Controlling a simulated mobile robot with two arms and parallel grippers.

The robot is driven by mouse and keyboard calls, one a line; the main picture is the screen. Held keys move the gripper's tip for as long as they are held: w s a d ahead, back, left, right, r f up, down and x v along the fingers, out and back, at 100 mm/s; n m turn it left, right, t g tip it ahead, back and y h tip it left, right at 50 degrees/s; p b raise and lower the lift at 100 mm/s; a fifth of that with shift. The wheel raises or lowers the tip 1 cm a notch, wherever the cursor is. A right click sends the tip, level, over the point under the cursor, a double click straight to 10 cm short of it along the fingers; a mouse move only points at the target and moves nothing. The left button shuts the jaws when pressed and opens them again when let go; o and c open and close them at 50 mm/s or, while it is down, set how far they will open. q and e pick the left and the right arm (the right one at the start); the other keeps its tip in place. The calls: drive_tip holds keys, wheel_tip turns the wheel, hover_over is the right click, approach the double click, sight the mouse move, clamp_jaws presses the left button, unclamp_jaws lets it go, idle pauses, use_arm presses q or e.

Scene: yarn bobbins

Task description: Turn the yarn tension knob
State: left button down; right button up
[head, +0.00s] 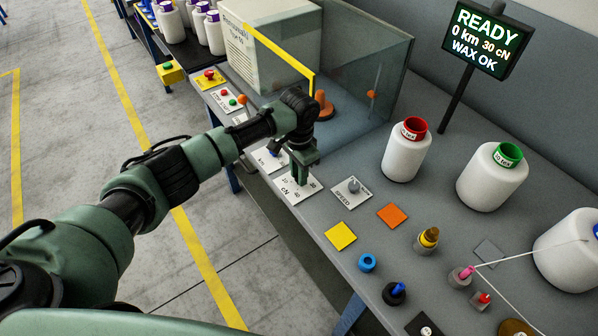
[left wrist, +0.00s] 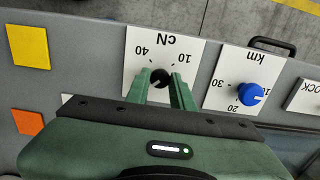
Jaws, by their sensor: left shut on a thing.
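The yarn tension knob is the black knob (left wrist: 160,77) on the white cN plate (left wrist: 165,45), with 10 and 40 legible around it in the left wrist view. In the head view the cN plate (head: 286,190) lies on the grey bench, and my left gripper (head: 300,175) hides the knob. My left gripper (left wrist: 161,86) points down over the plate with one finger on each side of the knob, shut on it. The display (head: 480,38) reads READY, 0 km, 30 cN, WAX OK. My right gripper is not in view.
The blue km knob (left wrist: 251,94) stands beside the cN plate. On the other side is the grey SPEED knob (head: 354,186). A clear guard (head: 365,80) with a yellow edge rises behind my gripper. White bobbins (head: 404,155) stand at the back right.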

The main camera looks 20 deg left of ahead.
use_arm(q)
drive_tip(key=shift+w+r, duration=0.1)
drive_tip(key=c, duration=1.2)
unclamp_jaws()
wheel_tip(320, 180, up, 8)
drive_tip(key=shift+f+b, duration=0.1)
drive_tip(key=shift+b, duration=0.5)
